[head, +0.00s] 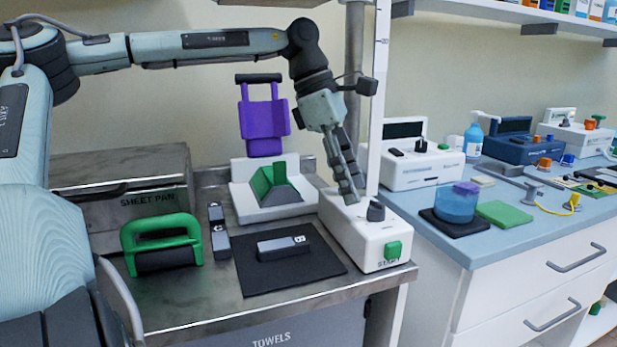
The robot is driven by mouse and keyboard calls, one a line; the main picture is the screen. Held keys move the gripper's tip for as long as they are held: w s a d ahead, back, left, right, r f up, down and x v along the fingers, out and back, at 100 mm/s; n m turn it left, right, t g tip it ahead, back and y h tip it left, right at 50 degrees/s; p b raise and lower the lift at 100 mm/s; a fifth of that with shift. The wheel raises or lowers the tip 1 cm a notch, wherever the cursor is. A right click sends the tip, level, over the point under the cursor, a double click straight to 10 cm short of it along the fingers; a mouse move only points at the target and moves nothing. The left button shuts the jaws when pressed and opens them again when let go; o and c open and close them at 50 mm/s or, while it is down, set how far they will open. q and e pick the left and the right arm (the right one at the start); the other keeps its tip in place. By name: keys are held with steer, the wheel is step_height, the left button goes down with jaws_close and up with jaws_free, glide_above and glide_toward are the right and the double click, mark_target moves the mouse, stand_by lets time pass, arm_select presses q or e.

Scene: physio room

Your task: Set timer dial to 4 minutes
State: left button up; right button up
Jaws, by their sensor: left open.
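A white box (345,232) with a dark dial knob (376,212) on its top stands at the right edge of the metal counter. A green button (393,250) sits on its front with a partly hidden START label beside it. The dial's markings are too small to read. My left gripper (350,196) points down from above, over the back part of the white box. Its fingertips are just left of and behind the knob, apart from it in the picture. The gripper is open, with nothing seen between its fingers. My right gripper is not in view.
A black mat (260,281) holds a small dark device (284,247). A green-handled roller (162,244) and a white stand with a green wedge (273,183) are to the left. A white post (377,100) rises behind the box. A blue bench (490,245) lies right.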

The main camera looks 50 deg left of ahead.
arm_select(q)
steer(key=s+a, duration=0.4)
steer(key=a, duration=0.4)
steer(key=shift+s, duration=0.35)
steer(key=shift+f, duration=0.1)
